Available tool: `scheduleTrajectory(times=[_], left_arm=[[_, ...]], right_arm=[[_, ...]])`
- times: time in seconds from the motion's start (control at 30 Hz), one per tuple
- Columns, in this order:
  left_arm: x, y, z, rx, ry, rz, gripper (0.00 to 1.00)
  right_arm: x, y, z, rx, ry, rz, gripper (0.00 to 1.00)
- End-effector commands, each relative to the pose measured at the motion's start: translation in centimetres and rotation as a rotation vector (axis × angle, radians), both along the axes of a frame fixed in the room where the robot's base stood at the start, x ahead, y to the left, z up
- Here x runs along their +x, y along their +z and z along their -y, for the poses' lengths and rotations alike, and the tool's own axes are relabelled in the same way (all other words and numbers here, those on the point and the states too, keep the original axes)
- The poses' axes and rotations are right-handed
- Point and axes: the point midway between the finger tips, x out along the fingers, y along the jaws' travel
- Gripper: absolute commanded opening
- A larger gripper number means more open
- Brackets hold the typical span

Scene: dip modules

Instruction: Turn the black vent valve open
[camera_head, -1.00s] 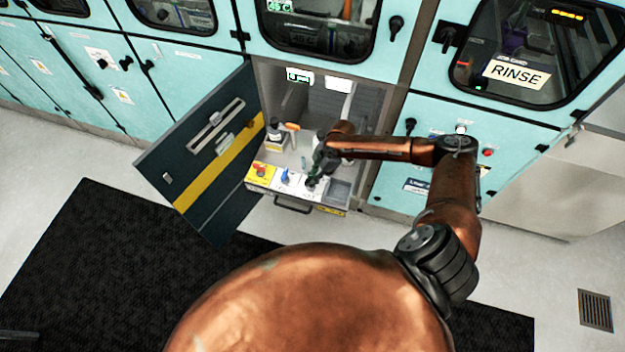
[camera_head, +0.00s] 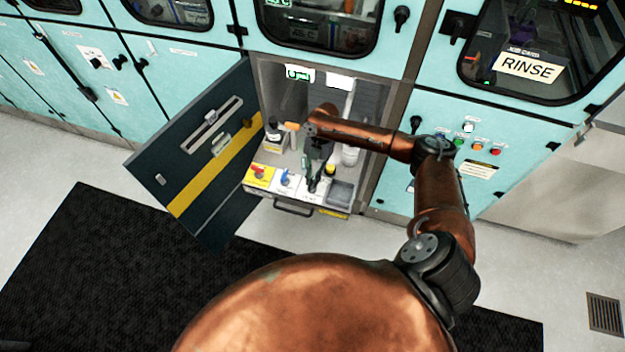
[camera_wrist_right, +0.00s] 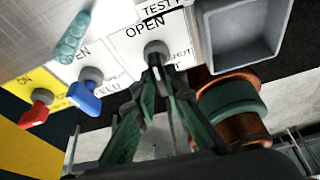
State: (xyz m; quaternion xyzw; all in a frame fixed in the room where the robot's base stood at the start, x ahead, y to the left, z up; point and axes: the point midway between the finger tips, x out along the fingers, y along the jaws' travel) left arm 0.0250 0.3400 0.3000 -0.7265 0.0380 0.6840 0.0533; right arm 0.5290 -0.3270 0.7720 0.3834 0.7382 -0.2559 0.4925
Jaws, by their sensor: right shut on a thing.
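The black vent valve (camera_wrist_right: 155,50) sits on a white panel lettered OPEN and SHUT; in the right wrist view its round grey hub shows and its dark handle is mostly hidden between my fingers. My right gripper (camera_wrist_right: 157,72) is shut on that handle; in the head view it (camera_head: 313,183) reaches down to the front ledge of the open cabinet. The exact handle angle is hard to tell. My left gripper is in neither current view.
A blue-handled valve (camera_wrist_right: 84,98) and a red-handled valve (camera_wrist_right: 38,112) stand to the left on the same ledge. An empty grey bin (camera_wrist_right: 240,35) is to the right. The open dark door (camera_head: 200,150) hangs left. Bottles stand inside the cabinet.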

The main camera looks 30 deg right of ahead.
Motion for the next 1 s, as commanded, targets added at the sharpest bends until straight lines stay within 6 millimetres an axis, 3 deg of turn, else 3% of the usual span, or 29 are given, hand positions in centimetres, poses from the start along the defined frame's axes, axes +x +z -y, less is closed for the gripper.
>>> scheduleTrajectory(times=[0.3, 0.77, 0.8, 1.0], left_arm=[[-0.14, -0.54, -0.02, 0.000, 0.000, -0.002, 0.40], [-0.14, -0.56, -0.04, 0.000, 0.000, -0.002, 0.40], [-0.14, -0.56, -0.04, 0.000, 0.000, -0.002, 0.40], [-0.14, -0.56, -0.04, 0.000, 0.000, -0.002, 0.40]], right_arm=[[0.12, -0.01, 0.10, -0.002, 0.096, 0.002, 0.00], [0.10, 0.02, 0.13, -0.004, 0.110, 0.002, 0.00], [0.10, 0.02, 0.13, -0.004, 0.110, 0.002, 0.12], [0.08, 0.01, 0.07, -0.003, 0.110, 0.001, 0.26]])
